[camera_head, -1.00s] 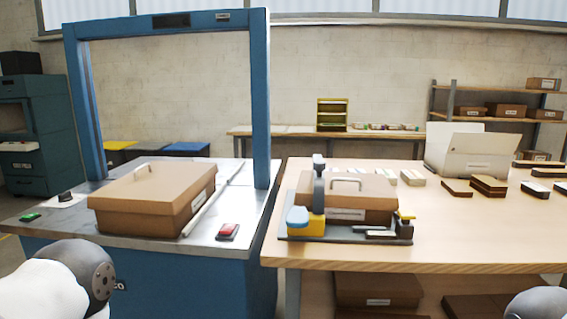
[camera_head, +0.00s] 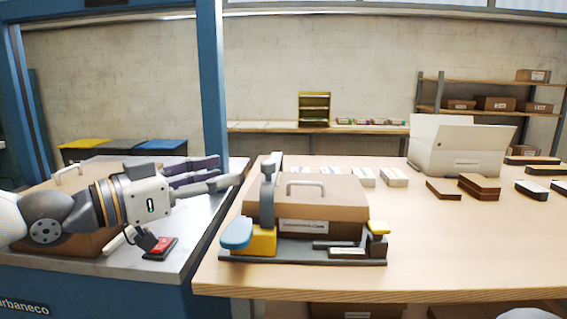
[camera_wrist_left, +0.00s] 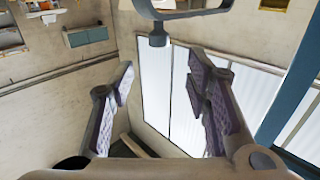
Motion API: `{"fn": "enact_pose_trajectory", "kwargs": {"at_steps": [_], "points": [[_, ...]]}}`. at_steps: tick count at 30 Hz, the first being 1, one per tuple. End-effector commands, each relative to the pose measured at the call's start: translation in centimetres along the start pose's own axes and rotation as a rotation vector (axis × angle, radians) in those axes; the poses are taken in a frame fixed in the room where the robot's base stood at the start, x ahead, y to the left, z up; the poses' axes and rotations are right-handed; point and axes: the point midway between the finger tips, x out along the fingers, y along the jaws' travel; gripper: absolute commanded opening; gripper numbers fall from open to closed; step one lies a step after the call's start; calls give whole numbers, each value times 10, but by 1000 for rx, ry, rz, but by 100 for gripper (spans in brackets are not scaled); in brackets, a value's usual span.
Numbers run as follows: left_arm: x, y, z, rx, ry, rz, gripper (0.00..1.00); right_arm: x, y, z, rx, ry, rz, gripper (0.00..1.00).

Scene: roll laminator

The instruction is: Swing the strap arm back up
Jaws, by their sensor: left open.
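The strapping fixture has a dark base plate (camera_head: 290,255) near the front-left of the wooden table. A grey upright arm (camera_head: 267,195) stands at its left side, by a yellow block (camera_head: 262,240) and a blue paddle-like handle (camera_head: 237,232). A brown box (camera_head: 325,206) with a pale handle sits on the fixture behind these. My left gripper (camera_head: 212,176) is open and empty, left of the upright arm and apart from it, with fingers pointing right. Its spread purple-padded fingers also show in the left wrist view (camera_wrist_left: 165,90), with nothing between them.
A blue frame post (camera_head: 212,90) rises behind my left gripper. A red switch (camera_head: 160,246) and another brown box (camera_head: 65,240), partly behind my arm, are on the metal bench. A white carton (camera_head: 465,150) and several small blocks lie right. The table's front right is clear.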

Motion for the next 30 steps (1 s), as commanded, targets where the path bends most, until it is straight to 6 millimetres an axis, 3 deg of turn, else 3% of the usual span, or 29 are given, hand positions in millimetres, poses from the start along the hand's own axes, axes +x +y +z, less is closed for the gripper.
{"fn": "enact_pose_trajectory", "kwargs": {"at_steps": [12, 17, 24, 25, 30], "points": [[97, 2, 3, -1, -3, 4, 44, 7, 0, 3, 0, -18, 1, 0], [112, 2, 2, -2, -2, 3, 44, 8, 0, 4, 0, -20, 1, 0], [113, 2, 1, -2, -1, 3, 44, 8, 0, 4, -1, -19, 1, 0], [113, 2, 1, -2, -1, 3, 41, 8, 0, 4, -1, -19, 1, 0], [113, 2, 1, -2, -1, 3, 3, 8, 0, 4, -1, -19, 1, 0]]}}
